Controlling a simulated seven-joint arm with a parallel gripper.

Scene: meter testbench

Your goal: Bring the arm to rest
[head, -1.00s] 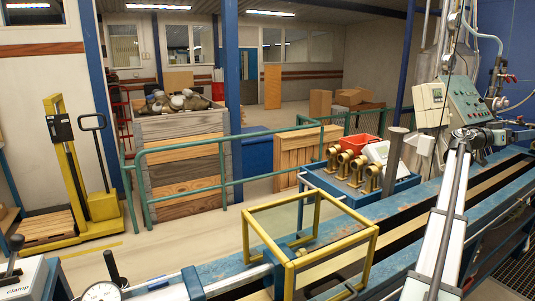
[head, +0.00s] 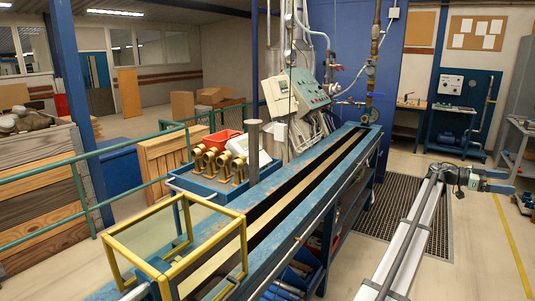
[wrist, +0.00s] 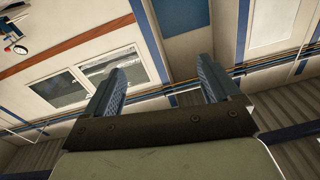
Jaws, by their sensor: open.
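My gripper (head: 503,181) is at the right of the head view, at the end of my raised arm. It points to the right, away from the blue bench, over open floor. In the wrist view my gripper (wrist: 168,82) shows two blue-grey fingers spread wide apart with nothing between them. Nothing touches the fingers in either view.
The long blue testbench (head: 352,142) runs left of my arm. A blue pump panel (head: 461,98) stands behind, and a grey workbench (head: 520,135) at far right.

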